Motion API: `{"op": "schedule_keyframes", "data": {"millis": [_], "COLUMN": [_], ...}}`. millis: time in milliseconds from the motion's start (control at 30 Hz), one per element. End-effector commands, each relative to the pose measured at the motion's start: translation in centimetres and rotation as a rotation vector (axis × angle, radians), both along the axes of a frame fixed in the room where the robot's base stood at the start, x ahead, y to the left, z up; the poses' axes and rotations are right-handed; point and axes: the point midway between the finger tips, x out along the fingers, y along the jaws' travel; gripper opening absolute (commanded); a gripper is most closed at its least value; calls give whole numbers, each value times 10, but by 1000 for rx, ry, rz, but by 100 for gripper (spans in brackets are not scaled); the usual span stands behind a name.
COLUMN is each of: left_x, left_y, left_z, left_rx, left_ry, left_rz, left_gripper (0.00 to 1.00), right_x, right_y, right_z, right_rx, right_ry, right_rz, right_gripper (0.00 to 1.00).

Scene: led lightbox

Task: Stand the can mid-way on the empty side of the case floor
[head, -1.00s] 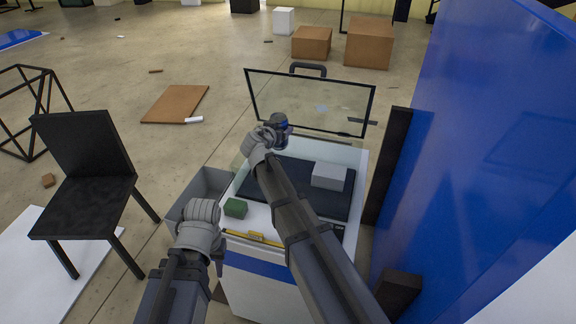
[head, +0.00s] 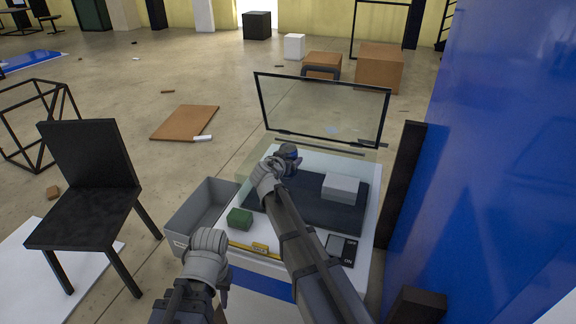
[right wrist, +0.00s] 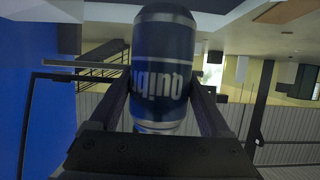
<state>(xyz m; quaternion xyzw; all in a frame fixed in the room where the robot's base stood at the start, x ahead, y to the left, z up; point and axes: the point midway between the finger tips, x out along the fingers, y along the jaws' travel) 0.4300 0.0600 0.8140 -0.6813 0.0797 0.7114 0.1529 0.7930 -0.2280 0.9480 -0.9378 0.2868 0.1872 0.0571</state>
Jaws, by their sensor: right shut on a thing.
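The can (head: 288,154), dark blue with a silver end, is held in my right gripper (head: 282,160) over the back left part of the open white case (head: 362,252). In the right wrist view the can (right wrist: 162,70) sits between both fingers, its lettering upside down in the picture. The dark case floor (head: 318,212) bears a light grey block (head: 341,187) on its right half; its left half shows no object, though my right arm hides part. I cannot tell whether the can touches the floor. My left gripper (head: 222,290) is low in front of the case; its fingers are barely visible.
A raised glass lid (head: 322,108) stands behind the case. A green block (head: 240,218), a yellow piece (head: 260,248) and an ON/OFF switch panel (head: 342,249) are along the front. A grey bin (head: 190,232) adjoins the left side; a blue wall (head: 490,150) rises at right.

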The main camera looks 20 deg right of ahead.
Motion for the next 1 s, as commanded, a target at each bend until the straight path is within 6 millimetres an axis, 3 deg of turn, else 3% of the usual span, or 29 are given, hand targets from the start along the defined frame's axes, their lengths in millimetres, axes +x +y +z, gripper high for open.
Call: {"op": "schedule_keyframes", "data": {"millis": [767, 800, 933, 1000], "left_x": [0, 0, 0, 0], "left_y": [0, 0, 0, 0], "left_z": [-11, -11, -11, -11], "left_rx": [0, 0, 0, 0], "left_ry": [0, 0, 0, 0], "left_rz": [0, 0, 0, 0], "left_gripper": [34, 34, 34, 34], "right_x": [0, 0, 0, 0], "right_y": [0, 0, 0, 0], "right_z": [-11, -11, -11, -11], "right_rx": [-1, 0, 0, 0], "right_ry": [0, 0, 0, 0], "right_rz": [0, 0, 0, 0], "right_gripper": [0, 85, 99, 100]}}
